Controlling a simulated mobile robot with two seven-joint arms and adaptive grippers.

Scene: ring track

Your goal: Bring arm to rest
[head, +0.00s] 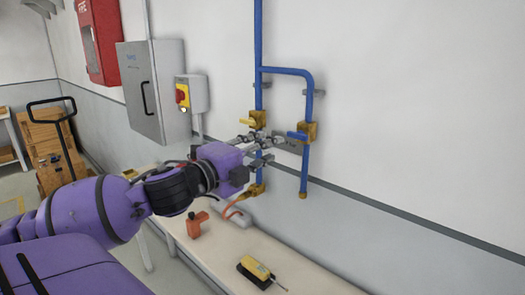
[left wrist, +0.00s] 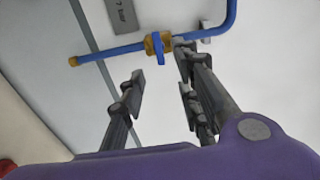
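My left arm, purple with black joints, reaches in from the left in the head view. Its left gripper (head: 272,148) is in front of the blue pipes on the wall, close to the valve with a blue handle (head: 297,135). In the left wrist view the gripper (left wrist: 160,75) has its fingers apart with nothing between them. The blue-handled valve (left wrist: 158,44) shows just beyond the fingertips; whether a finger touches it I cannot tell. My right gripper is in neither view.
A yellow-handled valve (head: 257,119) is on the blue pipe (head: 259,40) beside my gripper. A bench (head: 310,275) below holds an orange tool (head: 196,224) and a yellow device (head: 257,270). A grey cabinet (head: 152,90) and switch box (head: 194,94) are left. Right wall is clear.

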